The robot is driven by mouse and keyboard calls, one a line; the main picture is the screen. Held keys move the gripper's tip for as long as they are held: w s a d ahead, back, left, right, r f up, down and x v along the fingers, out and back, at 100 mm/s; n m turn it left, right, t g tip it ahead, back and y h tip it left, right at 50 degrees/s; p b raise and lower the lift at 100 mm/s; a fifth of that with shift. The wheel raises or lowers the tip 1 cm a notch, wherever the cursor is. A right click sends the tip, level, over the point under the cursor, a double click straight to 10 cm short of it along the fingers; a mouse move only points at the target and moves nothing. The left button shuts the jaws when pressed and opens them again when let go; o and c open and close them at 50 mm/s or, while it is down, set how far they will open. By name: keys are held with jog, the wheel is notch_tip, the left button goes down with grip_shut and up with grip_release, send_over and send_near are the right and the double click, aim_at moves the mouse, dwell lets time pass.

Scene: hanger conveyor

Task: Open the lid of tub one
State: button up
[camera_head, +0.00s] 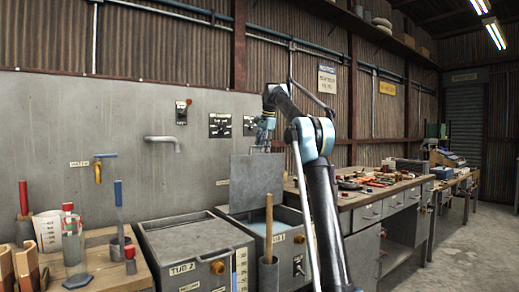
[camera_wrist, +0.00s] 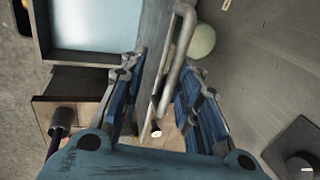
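Tub one (camera_head: 291,237), labelled with a "1", stands right of tub two with its top open and pale blue liquid inside. Its grey lid (camera_head: 256,181) stands about upright at the tub's back edge. My gripper (camera_head: 265,138) is just above the lid's top edge. In the wrist view the open tub (camera_wrist: 46,40) is at upper left, and the lid (camera_wrist: 152,75) shows nearly edge-on. My gripper (camera_wrist: 167,64) has its fingers wide apart, with the lid edge and a grey bar (camera_wrist: 178,55), perhaps its handle, between them. I see no clear finger contact.
Tub two (camera_head: 190,250) is covered. A wooden-handled tool (camera_head: 269,228) stands in a holder before tub one. A wall spout (camera_head: 162,139) juts out at left. A cluttered workbench (camera_head: 362,197) is at right, and a wooden table with bottles is at left.

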jog(key=s+d, duration=0.3)
jog(key=s, duration=0.2)
jog(key=shift+d, duration=0.35)
jog(key=shift+s, duration=0.1)
jog(key=shift+c, duration=0.5)
